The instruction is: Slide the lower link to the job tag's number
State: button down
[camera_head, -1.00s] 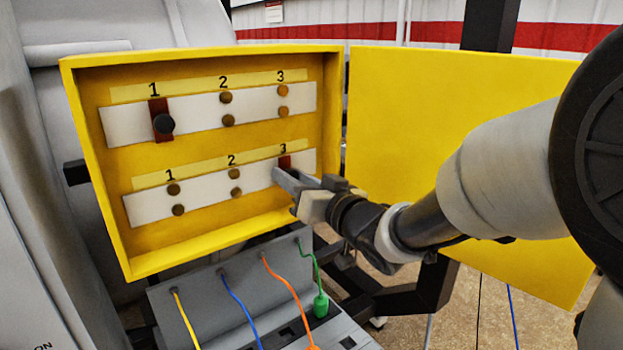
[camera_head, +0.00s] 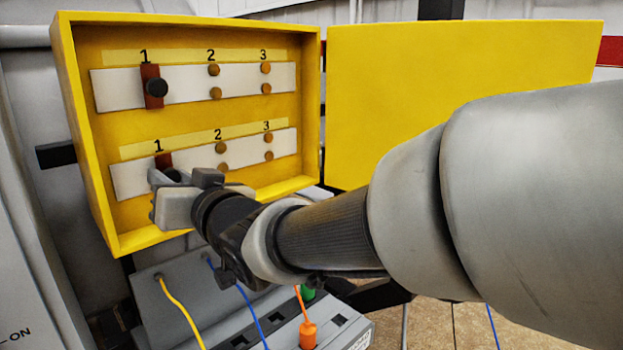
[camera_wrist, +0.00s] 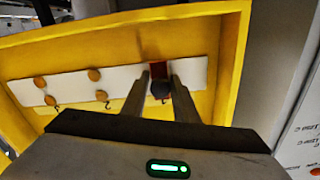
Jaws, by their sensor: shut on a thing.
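The lower link (camera_head: 164,159) is a red-brown strip with a black knob, on the lower white plate (camera_head: 240,152) at the number 1. My gripper (camera_head: 166,182) is shut on its knob, which shows between the two fingers in the wrist view (camera_wrist: 160,89). My fingers hide the link's lower part in the head view. The bronze studs at 2 and 3 on the lower plate are bare. The upper link (camera_head: 151,74) stands at 1 on the upper plate, with its black knob. I cannot make out a job tag in these views.
The yellow box (camera_head: 310,110) has raised walls around both plates, and its yellow door (camera_head: 460,90) stands open at the right. Below is a grey unit (camera_head: 225,322) with yellow, blue, orange and green cables. My arm crosses in front of the door.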

jog(key=shift+s+a, duration=0.2)
jog(key=c, duration=1.5)
grip_release()
jog(key=shift+s, duration=0.1)
jog(key=shift+d, duration=0.15)
jog(key=b+v, duration=0.2)
jog(key=v, duration=1.5)
jog(key=shift+d, duration=0.1)
